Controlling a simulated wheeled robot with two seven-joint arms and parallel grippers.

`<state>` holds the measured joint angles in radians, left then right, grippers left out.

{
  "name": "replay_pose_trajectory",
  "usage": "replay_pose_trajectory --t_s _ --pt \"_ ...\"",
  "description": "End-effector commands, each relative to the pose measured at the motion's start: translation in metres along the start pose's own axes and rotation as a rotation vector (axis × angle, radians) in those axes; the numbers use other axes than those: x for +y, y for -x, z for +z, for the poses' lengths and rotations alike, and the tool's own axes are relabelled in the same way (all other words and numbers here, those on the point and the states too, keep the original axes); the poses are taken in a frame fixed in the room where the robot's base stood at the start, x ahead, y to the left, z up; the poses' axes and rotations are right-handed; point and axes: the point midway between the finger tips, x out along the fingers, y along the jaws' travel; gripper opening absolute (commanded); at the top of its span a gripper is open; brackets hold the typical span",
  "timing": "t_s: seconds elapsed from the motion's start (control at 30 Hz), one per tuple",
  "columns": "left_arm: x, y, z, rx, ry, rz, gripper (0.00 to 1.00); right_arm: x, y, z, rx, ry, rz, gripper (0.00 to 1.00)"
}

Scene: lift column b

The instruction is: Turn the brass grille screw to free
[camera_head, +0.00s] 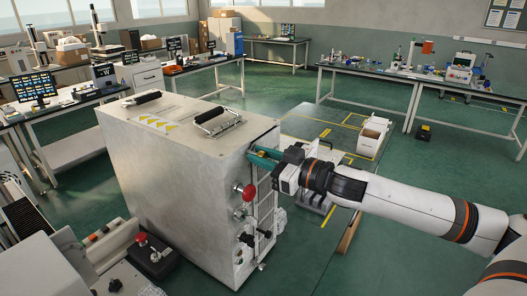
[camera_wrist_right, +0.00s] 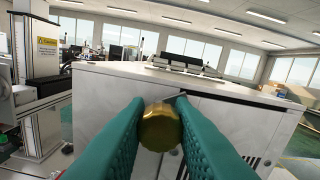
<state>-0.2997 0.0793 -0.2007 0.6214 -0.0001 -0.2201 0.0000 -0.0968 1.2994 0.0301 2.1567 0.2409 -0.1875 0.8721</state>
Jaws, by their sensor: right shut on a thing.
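The brass grille screw (camera_wrist_right: 160,127) shows as a round gold head in the right wrist view. My right gripper (camera_wrist_right: 158,130) has its two green fingers closed on the sides of the screw head. In the head view my right gripper (camera_head: 262,156) reaches in from the right to the upper part of the cabinet's side face, and the screw is too small there to make out clearly. The large pale metal cabinet (camera_head: 180,160) stands upright, and the screw is in front of it in the wrist view. My left gripper is not in view.
A red knob (camera_head: 249,192) and black fittings stick out of the cabinet face below my right gripper. Handles (camera_head: 216,122) stand on the cabinet top. Benches line the back, with open green floor between.

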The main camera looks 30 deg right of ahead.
Motion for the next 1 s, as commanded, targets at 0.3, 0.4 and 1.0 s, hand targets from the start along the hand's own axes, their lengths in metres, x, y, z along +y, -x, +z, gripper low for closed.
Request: replay_pose_trajectory --t_s 0.3,0.4,1.0 --pt "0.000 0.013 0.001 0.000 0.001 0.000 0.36 -0.001 0.000 0.001 0.000 0.303 0.000 0.00" --pt "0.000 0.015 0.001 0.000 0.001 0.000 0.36 -0.001 0.000 0.001 0.000 0.398 -0.001 0.00" --pt "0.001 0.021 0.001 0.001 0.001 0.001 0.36 -0.001 0.000 0.000 0.001 0.915 -0.001 0.00"
